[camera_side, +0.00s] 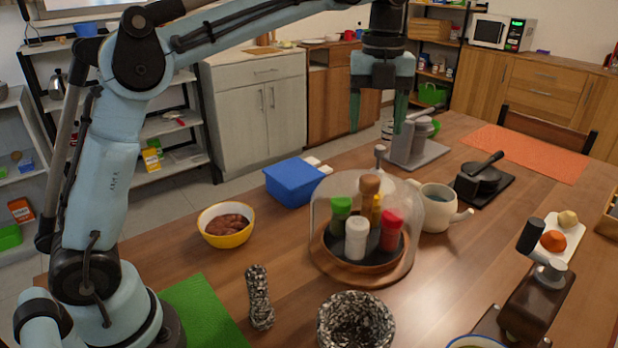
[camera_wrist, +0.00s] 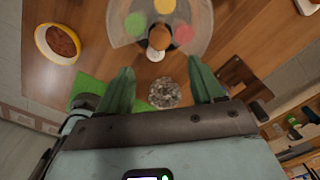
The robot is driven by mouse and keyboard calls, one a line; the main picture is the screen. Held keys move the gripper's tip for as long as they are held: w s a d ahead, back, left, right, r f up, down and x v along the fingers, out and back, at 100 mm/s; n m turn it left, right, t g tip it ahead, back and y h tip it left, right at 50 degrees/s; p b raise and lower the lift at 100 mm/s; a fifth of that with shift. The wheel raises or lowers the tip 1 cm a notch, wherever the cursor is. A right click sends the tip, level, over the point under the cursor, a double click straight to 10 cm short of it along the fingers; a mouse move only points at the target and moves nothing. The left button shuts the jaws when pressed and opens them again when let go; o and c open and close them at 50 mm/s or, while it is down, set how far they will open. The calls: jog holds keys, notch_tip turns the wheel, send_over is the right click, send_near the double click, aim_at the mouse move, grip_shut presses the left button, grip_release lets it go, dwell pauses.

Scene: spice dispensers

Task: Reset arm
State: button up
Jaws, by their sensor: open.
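My gripper (camera_side: 379,115) is raised above the wooden table, with its green fingers apart and nothing between them. In the wrist view the open fingers (camera_wrist: 160,90) point toward the table, with the speckled mortar far below between them. A spice carousel (camera_side: 362,272) stands on the table under a clear dome. It holds several dispensers, including a green one (camera_side: 341,214), a white one (camera_side: 356,238), a red one (camera_side: 391,229), a yellow one (camera_side: 376,208) and one with a brown top (camera_side: 370,187). My gripper is well above the carousel and apart from it.
A speckled mortar (camera_side: 355,322) and pestle (camera_side: 259,297) are at the front. A yellow bowl (camera_side: 227,226), blue box (camera_side: 293,182), light teapot (camera_side: 437,207), black press (camera_side: 480,179) and grey stand (camera_side: 415,154) surround the carousel. A brown grinder (camera_side: 538,298) stands front right.

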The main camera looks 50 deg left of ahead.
jog(key=s+a+f+n+t, duration=0.2)
jog(key=s+f+n, duration=0.4)
jog(key=n, duration=0.7)
jog(key=s+a+f+n+t, duration=0.3)
jog(key=s+f+n+t, duration=0.2)
jog(key=s+n, duration=0.6)
jog(key=f+n, duration=0.2)
jog(key=shift+n, duration=0.4)
